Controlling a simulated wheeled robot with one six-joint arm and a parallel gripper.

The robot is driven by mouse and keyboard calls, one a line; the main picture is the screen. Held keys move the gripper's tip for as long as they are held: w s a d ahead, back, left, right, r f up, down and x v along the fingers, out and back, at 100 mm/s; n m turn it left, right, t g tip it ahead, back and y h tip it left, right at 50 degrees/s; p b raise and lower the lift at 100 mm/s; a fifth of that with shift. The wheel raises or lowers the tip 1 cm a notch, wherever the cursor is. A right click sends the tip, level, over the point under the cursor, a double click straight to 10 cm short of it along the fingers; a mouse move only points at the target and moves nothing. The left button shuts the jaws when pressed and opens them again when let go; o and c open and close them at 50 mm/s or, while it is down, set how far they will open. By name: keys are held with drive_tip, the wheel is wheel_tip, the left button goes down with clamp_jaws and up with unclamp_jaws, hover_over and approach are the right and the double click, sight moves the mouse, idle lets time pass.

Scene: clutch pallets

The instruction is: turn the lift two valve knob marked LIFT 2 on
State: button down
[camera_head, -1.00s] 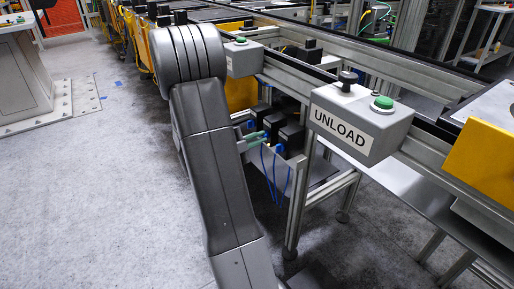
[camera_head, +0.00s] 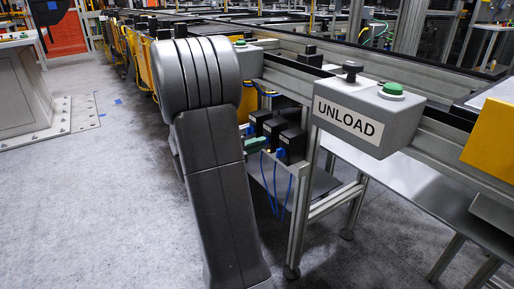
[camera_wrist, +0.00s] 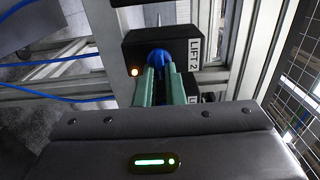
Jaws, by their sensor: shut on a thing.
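The lift two valve is a black box (camera_wrist: 160,45) with a white label reading LIFT 2 (camera_wrist: 191,60) along its right edge in the wrist view. Its blue knob (camera_wrist: 158,57) is on the face towards me. My gripper (camera_wrist: 160,75) has green fingers, which are shut on the blue knob and partly hide it. In the head view my gripper (camera_head: 257,145) shows small beside the row of black boxes, partly behind my arm. A small orange-white light (camera_wrist: 134,71) glows at the box's lower left.
Several black valve boxes (camera_head: 291,143) stand in a row under the conveyor frame. Blue hoses (camera_wrist: 58,92) run left of the box. A grey UNLOAD box (camera_head: 352,117) with a green button stands to the right. The floor (camera_head: 110,200) at left is clear.

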drive_tip(key=shift+f, duration=0.1)
drive_tip(key=c, duration=1.5)
unclamp_jaws()
drive_tip(key=p+v, duration=0.3)
drive_tip(key=v, duration=1.1)
drive_tip(key=shift+p, duration=0.4)
drive_tip(key=shift+w+d, duration=0.1)
drive_tip(key=b+x, duration=0.3)
drive_tip(key=x, duration=1)
drive_tip(key=shift+w+d+b, duration=0.2)
drive_tip(key=shift+d+b, duration=0.1)
drive_tip(key=shift+b, duration=0.05)
